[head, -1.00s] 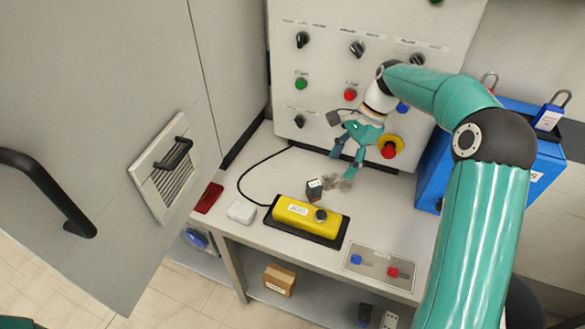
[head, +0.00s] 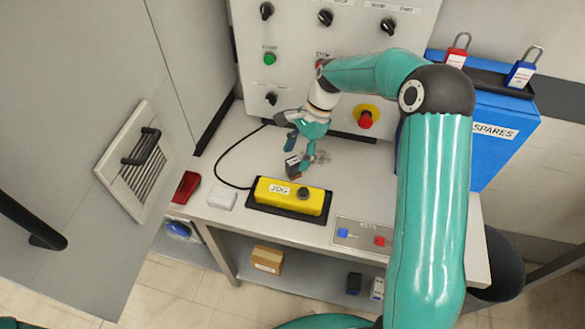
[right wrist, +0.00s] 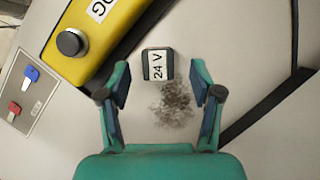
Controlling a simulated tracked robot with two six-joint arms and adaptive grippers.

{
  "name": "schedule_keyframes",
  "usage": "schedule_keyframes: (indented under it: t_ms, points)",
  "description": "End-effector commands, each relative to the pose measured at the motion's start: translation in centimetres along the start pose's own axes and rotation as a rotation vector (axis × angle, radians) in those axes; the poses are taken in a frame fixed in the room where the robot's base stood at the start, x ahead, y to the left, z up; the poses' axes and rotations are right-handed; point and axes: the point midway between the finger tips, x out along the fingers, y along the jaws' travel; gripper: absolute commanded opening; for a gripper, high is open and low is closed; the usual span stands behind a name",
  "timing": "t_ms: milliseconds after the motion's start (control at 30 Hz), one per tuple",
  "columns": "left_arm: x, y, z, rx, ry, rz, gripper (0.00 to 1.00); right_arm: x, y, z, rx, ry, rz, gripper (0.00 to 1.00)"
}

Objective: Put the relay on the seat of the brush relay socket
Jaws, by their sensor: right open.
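A small dark block with a white "24 V" label, seemingly the relay (head: 292,167), stands on the bench behind the yellow box. It also shows in the right wrist view (right wrist: 158,64). My right gripper (head: 300,153) is open just above and beside it. In the right wrist view the open fingers (right wrist: 160,78) point at the block, which lies between and slightly beyond the tips, with gaps at both sides. I cannot make out the brush relay socket or its seat in these views. My left gripper is not in view.
A yellow JOG box (head: 289,195) with a black knob lies close in front. A grey dusty patch (right wrist: 174,104) is beside the block. The panel (head: 300,70) rises behind, and a blue SPARES box (head: 465,140) stands right. A red item (head: 186,187) and white block (head: 222,198) lie left.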

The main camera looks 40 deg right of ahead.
Motion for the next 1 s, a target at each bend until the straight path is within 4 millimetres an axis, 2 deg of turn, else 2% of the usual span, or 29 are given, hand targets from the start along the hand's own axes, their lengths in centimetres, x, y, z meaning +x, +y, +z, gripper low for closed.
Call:
schedule_keyframes:
  t_ms: [100,200,467,567,867,1000]
  points:
    - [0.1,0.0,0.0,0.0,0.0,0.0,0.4,1.9,0.2,0.1,0.0,-0.002,0.005,0.65]
    - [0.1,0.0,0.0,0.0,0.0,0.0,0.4,2.8,0.2,0.1,0.001,-0.001,0.002,0.65]
    - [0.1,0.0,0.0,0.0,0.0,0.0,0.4,3.1,0.2,0.0,0.001,0.0,0.0,0.65]
    - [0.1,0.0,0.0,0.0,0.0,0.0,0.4,3.1,0.2,0.0,0.002,0.0,0.0,0.51]
    - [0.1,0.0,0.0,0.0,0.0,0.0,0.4,3.0,0.2,0.0,0.003,0.0,0.0,0.01]
    - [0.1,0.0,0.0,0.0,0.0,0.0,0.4,3.0,0.2,-0.1,0.003,0.0,-0.001,0.0]
